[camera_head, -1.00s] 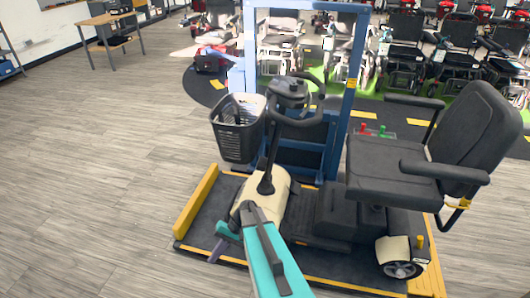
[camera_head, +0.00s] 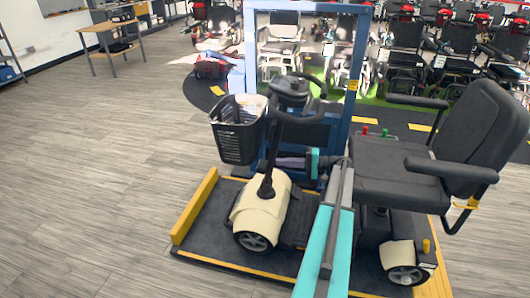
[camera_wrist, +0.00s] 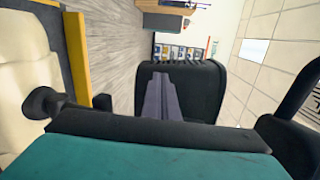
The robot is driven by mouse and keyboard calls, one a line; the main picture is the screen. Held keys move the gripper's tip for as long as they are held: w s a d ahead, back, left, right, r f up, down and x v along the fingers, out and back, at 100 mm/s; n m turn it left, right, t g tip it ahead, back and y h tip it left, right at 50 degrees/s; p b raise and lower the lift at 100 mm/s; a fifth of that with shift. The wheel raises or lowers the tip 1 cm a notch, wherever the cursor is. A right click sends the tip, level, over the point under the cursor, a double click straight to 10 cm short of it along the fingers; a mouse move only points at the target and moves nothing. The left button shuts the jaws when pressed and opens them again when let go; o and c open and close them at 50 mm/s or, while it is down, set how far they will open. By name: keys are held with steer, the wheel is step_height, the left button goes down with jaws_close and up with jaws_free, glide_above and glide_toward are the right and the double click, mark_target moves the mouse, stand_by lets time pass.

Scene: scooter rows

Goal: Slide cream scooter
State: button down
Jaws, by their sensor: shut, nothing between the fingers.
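The cream scooter stands on a black platform (camera_head: 200,225) with yellow edges. Its cream front cover (camera_head: 262,210), black tiller, black basket (camera_head: 238,130) and dark seat (camera_head: 385,170) show in the head view. My gripper (camera_head: 280,162) is shut and empty. It points left, just right of the tiller below the handlebar; contact cannot be told. My teal arm hides part of the scooter's middle. In the wrist view my purple fingers (camera_wrist: 158,78) lie together in front of the dark basket (camera_wrist: 205,90), with the cream cover (camera_wrist: 25,75) at the left.
A blue frame (camera_head: 357,85) stands upright behind the scooter. A raised yellow bar (camera_head: 195,205) borders the platform's left end. Several wheelchairs and scooters fill the rows at the back. A wooden desk (camera_head: 110,25) stands far left. The grey floor on the left is clear.

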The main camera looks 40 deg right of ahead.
mark_target(257, 147)
steer(key=s+d+r+t, duration=0.1)
steer(key=s+d+r, duration=0.2)
steer(key=d, duration=0.2)
steer(key=shift+d+r, duration=0.15)
steer(key=shift+r, duration=0.2)
steer(key=shift+w, duration=0.1)
steer(key=shift+x, duration=7.05)
steer(key=shift+d, duration=0.1)
steer(key=shift+w, duration=0.1)
